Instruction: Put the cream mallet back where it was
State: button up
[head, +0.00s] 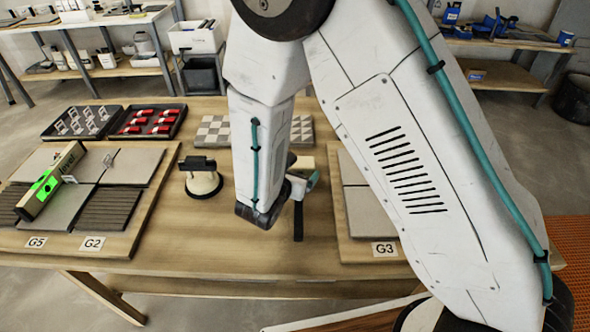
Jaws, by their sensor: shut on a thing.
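My gripper (299,187) is mostly hidden behind my own arm, above the middle of the wooden table. It appears shut on the cream mallet. A cream block that looks like the mallet's head (303,164) shows just right of my arm. A dark upright bar below it may be the mallet's handle, but I cannot tell for sure. The fingertips and their contact with the mallet are not clear. I cannot tell whether the mallet touches the table (180,238).
A cream-based suction lifter (204,183) stands left of my arm. Tile boards marked G5, G2 (135,238) and G3 (352,246) flank the middle. A green-lit level (48,183) lies on the left tiles. Trays of clips (80,124) and red wedges (150,122) sit behind, near checkered tiles (213,131).

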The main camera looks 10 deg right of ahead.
jog(key=shift+f, duration=0.55)
jog(key=o, duration=1.2)
jog(key=shift+c, duration=0.2)
jog(key=v, duration=0.7)
jog(key=shift+s+a+r, duration=0.1)
jog(key=shift+s+a, duration=0.15)
jog(key=shift+s, duration=0.05)
